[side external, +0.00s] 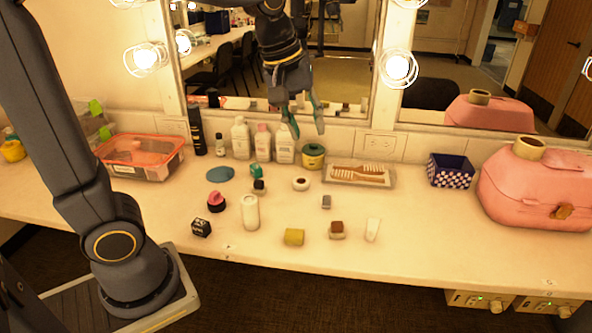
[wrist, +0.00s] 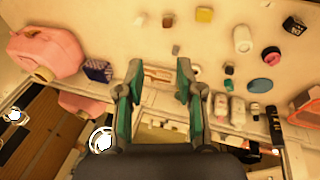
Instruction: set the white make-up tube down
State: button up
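The white make-up tube (side external: 372,230) stands on the counter near its front edge, right of a small brown-topped jar (side external: 337,229). In the wrist view the tube (wrist: 139,20) is small, near the top. My gripper (side external: 307,130) is high above the back of the counter, in front of the mirror, well apart from the tube. Its fingers are spread with nothing between them, which also shows in the wrist view (wrist: 158,68).
A comb tray (side external: 359,175), a green-labelled jar (side external: 313,156) and white bottles (side external: 241,138) line the back. A dotted blue box (side external: 450,171) and pink case (side external: 535,185) stand right. An orange-rimmed tub (side external: 140,157) is left. Counter (side external: 430,235) right of the tube is clear.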

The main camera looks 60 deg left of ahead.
jog(key=s+f+m+t, duration=0.1)
jog(key=s+f+m, duration=0.2)
jog(key=s+m, duration=0.6)
jog(key=s, duration=0.5)
jog(key=shift+s+a+m+t+y, duration=0.2)
jog(key=shift+s+m+t+y, duration=0.05)
jog(key=shift+m+t+y, duration=0.15)
